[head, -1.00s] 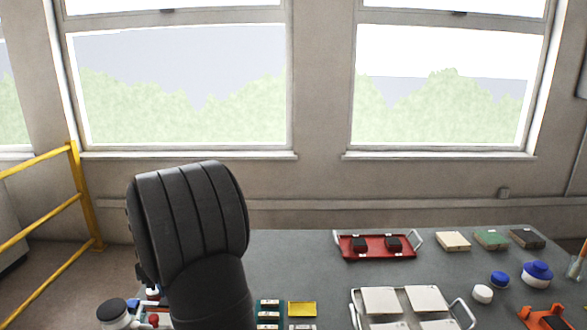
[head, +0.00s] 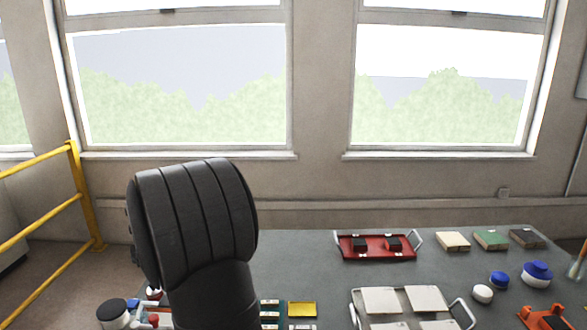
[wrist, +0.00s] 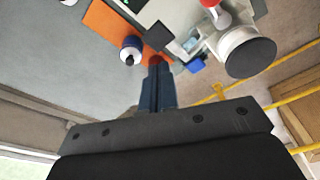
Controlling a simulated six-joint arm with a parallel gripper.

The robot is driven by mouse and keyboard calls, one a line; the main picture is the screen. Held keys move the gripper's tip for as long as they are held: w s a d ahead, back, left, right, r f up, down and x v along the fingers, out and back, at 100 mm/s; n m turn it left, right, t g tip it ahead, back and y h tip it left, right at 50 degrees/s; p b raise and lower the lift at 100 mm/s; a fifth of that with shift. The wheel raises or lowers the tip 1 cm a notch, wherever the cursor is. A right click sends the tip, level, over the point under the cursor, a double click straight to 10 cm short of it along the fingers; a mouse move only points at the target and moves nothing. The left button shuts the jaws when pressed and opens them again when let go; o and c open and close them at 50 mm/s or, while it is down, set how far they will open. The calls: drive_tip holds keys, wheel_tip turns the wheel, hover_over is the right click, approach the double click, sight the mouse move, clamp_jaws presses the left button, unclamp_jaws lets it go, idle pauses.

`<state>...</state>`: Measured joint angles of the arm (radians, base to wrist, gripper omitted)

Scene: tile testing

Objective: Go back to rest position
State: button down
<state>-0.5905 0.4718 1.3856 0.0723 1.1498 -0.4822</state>
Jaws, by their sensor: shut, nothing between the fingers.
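My gripper (wrist: 156,68) shows in the wrist view as dark blue fingers pressed together, with nothing visible between them. In that view it points toward a cluster of items at the top of the picture, and I cannot tell how far off they are. In the head view my black arm fills the lower left in front of the table (head: 300,262), and the gripper itself is hidden there.
A red tray (head: 375,255) holding dark pieces and a white-handled tray (head: 358,300) with pale tiles stand on the table. Blue-topped containers (head: 537,275) are at right. A yellow railing (head: 75,195) stands at left. The table between the arm and red tray is clear.

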drive_tip(key=shift+f, duration=3.3)
drive_tip(key=c, duration=1.8)
unclamp_jaws()
drive_tip(key=shift+r, duration=0.15)
drive_tip(key=shift+c, duration=0.2)
drive_tip(key=o, duration=1.1)
drive_tip(key=d+r, duration=0.1)
drive_tip(key=r, duration=0.1)
drive_tip(key=s+d+r+n, duration=0.1)
drive_tip(key=d+r+n, duration=0.1)
drive_tip(key=d+r, duration=0.1)
drive_tip(key=shift+s+r, duration=0.25)
drive_tip(key=shift+r, duration=0.1)
drive_tip(key=o, duration=0.7)
drive_tip(key=s+d+r+n, duration=0.1)
drive_tip(key=d, duration=0.2)
drive_tip(key=s+d+r+n+h, duration=0.1)
drive_tip(key=d+r, duration=0.1)
drive_tip(key=s+d+r+n, duration=0.1)
drive_tip(key=d, duration=0.2)
drive_tip(key=shift+d+r+n+g, duration=0.15)
drive_tip(key=shift+d+n+g, duration=0.2)
drive_tip(key=shift+n+g, duration=0.05)
drive_tip(key=shift+o, duration=0.2)
wheel_tip(320, 180, down, 10)
drive_tip(key=shift+r, duration=0.1)
